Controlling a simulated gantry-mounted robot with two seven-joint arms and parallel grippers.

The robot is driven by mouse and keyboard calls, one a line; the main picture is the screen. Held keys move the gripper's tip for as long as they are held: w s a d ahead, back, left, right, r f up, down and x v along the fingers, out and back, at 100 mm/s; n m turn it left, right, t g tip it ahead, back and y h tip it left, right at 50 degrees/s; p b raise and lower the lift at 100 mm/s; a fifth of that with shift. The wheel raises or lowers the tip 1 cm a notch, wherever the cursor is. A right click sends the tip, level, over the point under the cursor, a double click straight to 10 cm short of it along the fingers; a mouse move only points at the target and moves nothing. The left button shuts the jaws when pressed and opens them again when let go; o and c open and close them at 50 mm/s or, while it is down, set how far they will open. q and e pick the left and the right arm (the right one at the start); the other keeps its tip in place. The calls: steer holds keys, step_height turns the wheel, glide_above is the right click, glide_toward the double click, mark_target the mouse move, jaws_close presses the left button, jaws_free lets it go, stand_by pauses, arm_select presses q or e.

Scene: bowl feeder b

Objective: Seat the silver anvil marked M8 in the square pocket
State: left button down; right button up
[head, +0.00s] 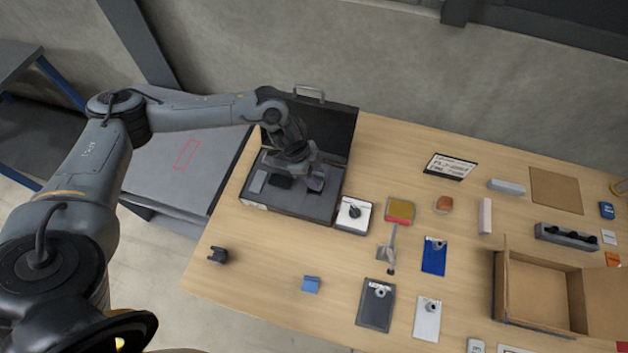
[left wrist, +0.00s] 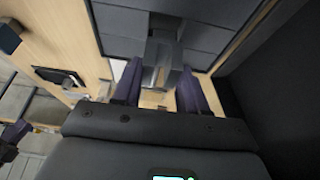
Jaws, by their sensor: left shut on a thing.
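An open dark case (head: 288,207) with a grey foam insert and a raised lid stands at the table's left rear. My left gripper (head: 314,178) is over the right part of its insert, pointing down. In the left wrist view, the purple fingers of this gripper (left wrist: 162,92) are shut on a grey block, likely the silver anvil (left wrist: 161,58); no M8 mark can be read. The dark grey insert (left wrist: 122,20) lies beyond the block, divided into sections. The square pocket cannot be made out, and whether the block touches the insert cannot be told. My right gripper is not in view.
A white square piece with a black knob (head: 353,214) stands against the case's right side. The raised lid (head: 338,128) is close behind my left gripper. An open cardboard box (head: 540,290) is at the right. The table's front left is mostly clear.

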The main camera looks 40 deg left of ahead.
arm_select(q)
steer(key=shift+a+f, duration=0.1)
steer(key=shift+f, duration=1.9)
steer(key=shift+f, duration=0.1)
steer(key=shift+f, duration=0.1)
steer(key=c, duration=0.6)
jaws_free()
